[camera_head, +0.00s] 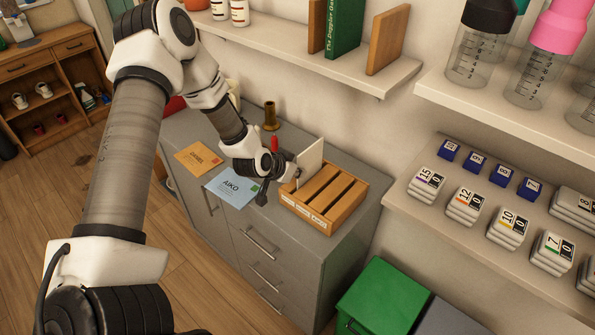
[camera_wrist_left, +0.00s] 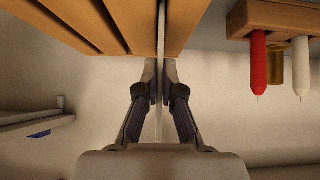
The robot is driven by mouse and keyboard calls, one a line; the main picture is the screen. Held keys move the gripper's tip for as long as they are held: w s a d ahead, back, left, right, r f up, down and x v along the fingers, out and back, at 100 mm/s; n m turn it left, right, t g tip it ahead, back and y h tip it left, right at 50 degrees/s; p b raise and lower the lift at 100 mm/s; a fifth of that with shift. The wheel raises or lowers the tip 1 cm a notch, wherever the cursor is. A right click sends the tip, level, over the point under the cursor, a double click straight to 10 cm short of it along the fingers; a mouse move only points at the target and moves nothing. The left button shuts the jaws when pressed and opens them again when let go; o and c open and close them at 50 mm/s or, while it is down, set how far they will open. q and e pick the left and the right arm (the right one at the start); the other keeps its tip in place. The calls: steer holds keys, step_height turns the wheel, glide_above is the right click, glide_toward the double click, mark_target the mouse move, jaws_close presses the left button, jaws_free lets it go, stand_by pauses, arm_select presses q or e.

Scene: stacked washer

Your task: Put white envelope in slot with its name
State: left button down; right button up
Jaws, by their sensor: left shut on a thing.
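My left gripper (camera_head: 292,172) is shut on the white envelope (camera_head: 310,163), which stands upright on edge at the wooden slotted box (camera_head: 345,209). In the left wrist view the envelope (camera_wrist_left: 160,30) shows edge-on between the fingers (camera_wrist_left: 159,85), with wooden slats on both sides of its upper part. It is at the box's left part; the head view does not show how deep it sits. The box has several slots and small white labels on its front, too small to read. A blue envelope marked AIKO (camera_head: 232,187) and an orange envelope (camera_head: 198,158) lie on the cabinet. My right gripper is out of view.
The grey cabinet (camera_head: 290,248) carries the box. A brass candlestick-like object (camera_head: 271,117) stands behind the gripper. A red and a white pen-like thing (camera_wrist_left: 258,75) hang in the wrist view. A shelf (camera_head: 375,75) juts out above; a green bin (camera_head: 385,298) stands at the right.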

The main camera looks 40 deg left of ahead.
arm_select(q)
steer(key=shift+f+b, duration=0.5)
steer(key=shift+f, duration=0.2)
steer(key=c, duration=1.2)
jaws_free()
steer(key=shift+c, duration=0.2)
steer(key=v, duration=1.2)
steer(key=shift+f, duration=0.1)
